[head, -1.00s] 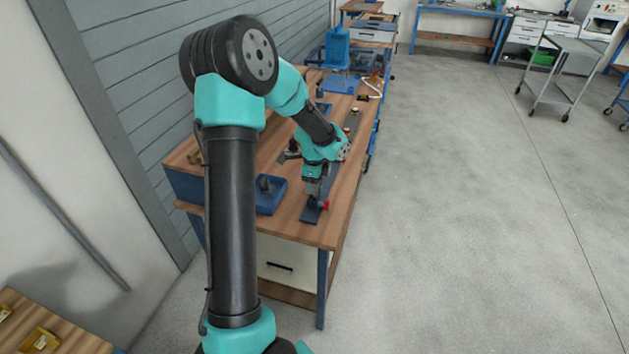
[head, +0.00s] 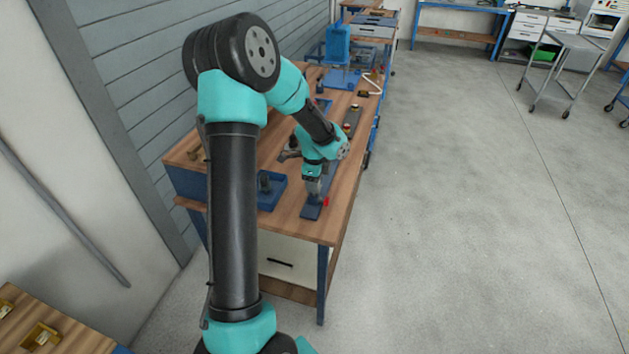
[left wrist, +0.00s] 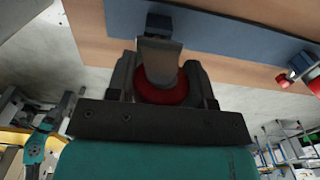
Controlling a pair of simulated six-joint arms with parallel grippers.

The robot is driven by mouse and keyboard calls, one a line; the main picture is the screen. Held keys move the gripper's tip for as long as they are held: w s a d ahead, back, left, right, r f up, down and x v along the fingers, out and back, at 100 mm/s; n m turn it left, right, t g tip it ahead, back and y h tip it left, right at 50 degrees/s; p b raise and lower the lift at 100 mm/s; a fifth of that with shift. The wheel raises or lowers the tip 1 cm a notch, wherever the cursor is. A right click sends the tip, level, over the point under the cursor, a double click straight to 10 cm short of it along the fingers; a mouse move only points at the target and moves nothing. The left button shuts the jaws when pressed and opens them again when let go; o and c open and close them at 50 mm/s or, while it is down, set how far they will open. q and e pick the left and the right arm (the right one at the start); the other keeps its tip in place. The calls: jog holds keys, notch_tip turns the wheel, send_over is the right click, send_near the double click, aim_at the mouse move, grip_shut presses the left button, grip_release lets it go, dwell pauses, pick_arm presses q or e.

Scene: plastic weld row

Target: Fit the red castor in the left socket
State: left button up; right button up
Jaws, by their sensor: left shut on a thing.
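The red castor (left wrist: 162,88) is between the fingers of my left gripper (left wrist: 163,82) in the left wrist view, with its grey metal fork (left wrist: 160,58) showing. The gripper is shut on it. In the head view the left gripper (head: 315,197) is low over the near end of a long dark blue bar (head: 311,211), and the castor shows as a small red spot (head: 326,202). In the left wrist view the bar (left wrist: 225,32) has a dark block-like socket (left wrist: 158,24) just beyond the fork. I cannot tell whether the fork touches it. My right gripper is out of view.
Another red-and-metal castor (left wrist: 301,74) is farther along the bar. A blue block with a grey post (head: 268,190) stands left of the gripper on the wooden bench (head: 290,225). A blue machine (head: 338,50) stands at the back.

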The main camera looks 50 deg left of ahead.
pick_arm(q)
jog(key=shift+f, duration=1.25)
dwell(1.2)
jog(key=o, duration=1.1)
jog(key=shift+c, duration=0.2)
jog(key=shift+o, duration=0.5)
jog(key=o, duration=0.3)
jog(key=shift+r, duration=0.15)
jog(key=shift+r, duration=3.4)
